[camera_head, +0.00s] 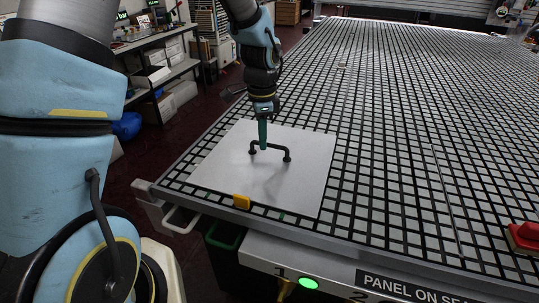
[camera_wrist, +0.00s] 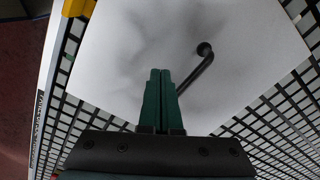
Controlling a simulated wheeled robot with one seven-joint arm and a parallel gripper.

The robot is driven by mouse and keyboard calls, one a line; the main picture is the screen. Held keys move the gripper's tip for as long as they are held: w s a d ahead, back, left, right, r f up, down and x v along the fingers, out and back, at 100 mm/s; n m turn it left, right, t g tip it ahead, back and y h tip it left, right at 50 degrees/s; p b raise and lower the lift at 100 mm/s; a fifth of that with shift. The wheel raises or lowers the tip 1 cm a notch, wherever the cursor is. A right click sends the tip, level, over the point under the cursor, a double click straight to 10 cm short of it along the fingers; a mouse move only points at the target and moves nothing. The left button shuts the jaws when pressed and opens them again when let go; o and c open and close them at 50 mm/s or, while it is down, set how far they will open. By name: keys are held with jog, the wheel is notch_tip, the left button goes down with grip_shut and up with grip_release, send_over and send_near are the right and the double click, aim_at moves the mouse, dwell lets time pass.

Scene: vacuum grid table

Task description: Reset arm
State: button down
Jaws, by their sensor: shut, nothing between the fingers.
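My gripper (camera_head: 263,146) has green fingers and points down at the near left part of the grid table. The fingers also show in the wrist view (camera_wrist: 160,72), pressed together with nothing between them. Below is a white square panel (camera_head: 225,170) with a black bar handle (camera_head: 270,145). In the head view the fingertips overlap the handle's left part. In the wrist view the handle (camera_wrist: 197,72) passes behind the fingers, and its other end is hidden. I cannot tell whether the fingers touch it.
The grid table (camera_head: 400,140) is mostly bare beyond the panel. A yellow block (camera_head: 241,202) sits at the panel's near edge. A red block (camera_head: 525,236) is at the right. A green light (camera_head: 308,283) glows on the front face. Shelves (camera_head: 160,60) stand at the left.

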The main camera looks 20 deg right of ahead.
notch_tip(320, 180, up, 2)
jog(key=shift+r+p, duration=0.25)
jog(key=shift+p, duration=0.45)
jog(key=s+a+r+n, duration=0.1)
jog(key=a+r+n, duration=0.2)
jog(key=a+n, duration=0.6)
jog(key=s+a+r+n+t, duration=0.1)
jog(key=a+n, duration=0.9)
jog(key=a, duration=1)
notch_tip(320, 180, up, 3)
jog(key=shift+s+a+f+t, duration=0.15)
jog(key=shift+s+a+t, duration=0.2)
jog(key=shift+s, duration=0.35)
